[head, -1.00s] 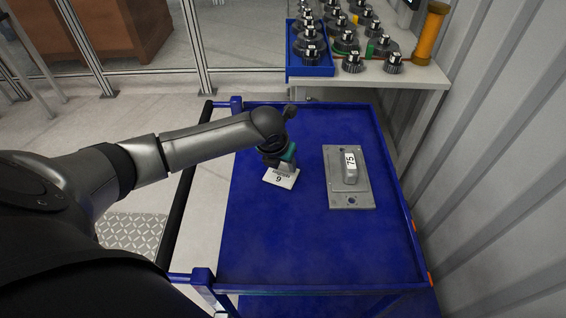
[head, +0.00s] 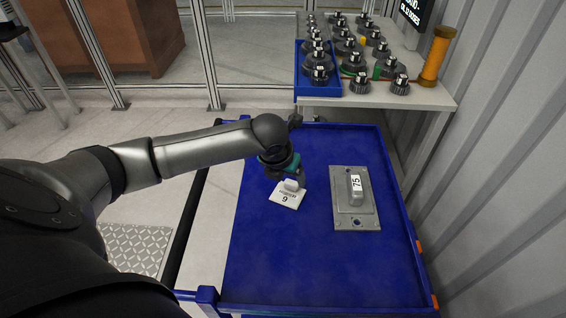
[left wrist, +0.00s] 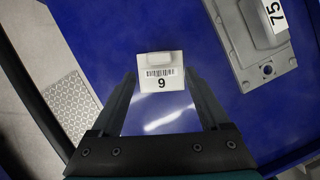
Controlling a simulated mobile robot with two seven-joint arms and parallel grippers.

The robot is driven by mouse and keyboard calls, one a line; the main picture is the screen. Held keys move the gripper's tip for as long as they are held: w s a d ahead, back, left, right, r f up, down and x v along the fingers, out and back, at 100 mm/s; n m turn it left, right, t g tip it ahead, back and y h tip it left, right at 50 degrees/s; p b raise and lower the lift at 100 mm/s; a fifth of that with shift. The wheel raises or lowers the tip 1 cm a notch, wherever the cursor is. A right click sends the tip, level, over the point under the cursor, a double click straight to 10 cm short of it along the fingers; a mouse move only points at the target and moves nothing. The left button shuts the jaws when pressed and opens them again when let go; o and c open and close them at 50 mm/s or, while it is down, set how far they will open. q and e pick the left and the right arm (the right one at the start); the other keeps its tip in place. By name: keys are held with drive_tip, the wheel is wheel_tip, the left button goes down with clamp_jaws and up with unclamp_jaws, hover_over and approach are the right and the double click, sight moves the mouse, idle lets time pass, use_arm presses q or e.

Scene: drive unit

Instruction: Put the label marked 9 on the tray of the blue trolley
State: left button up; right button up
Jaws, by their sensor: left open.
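The white label marked 9 (head: 286,198) lies on the blue tray (head: 290,270) of the trolley, left of its middle. In the left wrist view the label (left wrist: 161,78) is just beyond the fingertips, with its raised grip facing away from me. My left gripper (head: 288,182) is open and stands close over the label. In the left wrist view its fingers (left wrist: 160,90) are spread to either side of the label, with gaps between. My right gripper is not in view.
A grey metal plate (head: 348,215) with a block marked 75 (head: 356,188) lies on the tray to the right of the label. A table (head: 420,97) with several dark gears and a blue bin stands behind. A corrugated wall (head: 490,170) runs along the right. The tray's front is clear.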

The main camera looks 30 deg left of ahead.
use_arm(q)
drive_tip(key=p+v, duration=0.1)
drive_tip(key=v, duration=0.5)
drive_tip(key=shift+s+r, duration=0.2)
drive_tip(key=shift+r, duration=0.15)
drive_tip(key=shift+d, duration=0.1)
